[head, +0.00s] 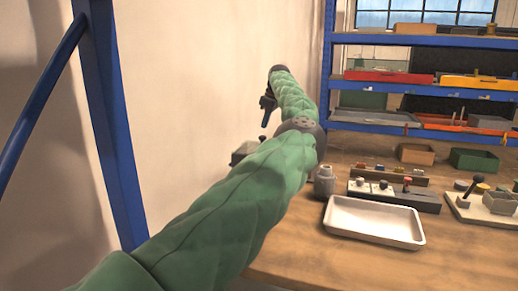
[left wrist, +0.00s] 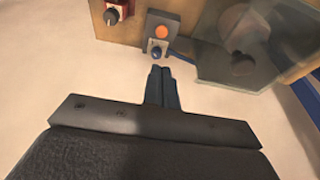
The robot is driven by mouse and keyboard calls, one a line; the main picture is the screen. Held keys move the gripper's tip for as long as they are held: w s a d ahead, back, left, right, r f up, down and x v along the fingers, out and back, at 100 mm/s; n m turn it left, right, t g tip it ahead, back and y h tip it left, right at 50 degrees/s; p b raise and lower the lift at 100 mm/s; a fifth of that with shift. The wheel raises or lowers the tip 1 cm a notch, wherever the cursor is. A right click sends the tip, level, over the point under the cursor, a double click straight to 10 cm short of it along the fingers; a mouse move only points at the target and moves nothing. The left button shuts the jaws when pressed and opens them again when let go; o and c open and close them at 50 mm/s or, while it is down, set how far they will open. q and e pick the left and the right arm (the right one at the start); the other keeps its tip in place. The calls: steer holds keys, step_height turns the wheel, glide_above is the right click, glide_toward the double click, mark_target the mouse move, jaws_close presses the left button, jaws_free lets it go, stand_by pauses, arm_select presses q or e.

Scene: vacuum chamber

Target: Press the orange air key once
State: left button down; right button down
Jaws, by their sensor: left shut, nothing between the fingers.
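The orange air key (left wrist: 161,32) shows in the left wrist view as a round orange button on a small grey box at the top centre. I cannot tell how far the fingertips are from the box in depth. In the head view my left gripper (head: 265,115) is near the pale wall, and the key is not visible there. My right gripper is not in view.
A red box with a black knob (left wrist: 114,14) is left of the key. In the head view, a white tray (head: 374,221), a grey jar (head: 324,182) and blue shelves (head: 420,41) are right of my arm.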

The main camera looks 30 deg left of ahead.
arm_select(q)
steer(key=x, duration=1.2)
steer(key=shift+d+f, duration=0.15)
steer(key=shift+d, duration=0.25)
steer(key=shift+f, duration=0.85)
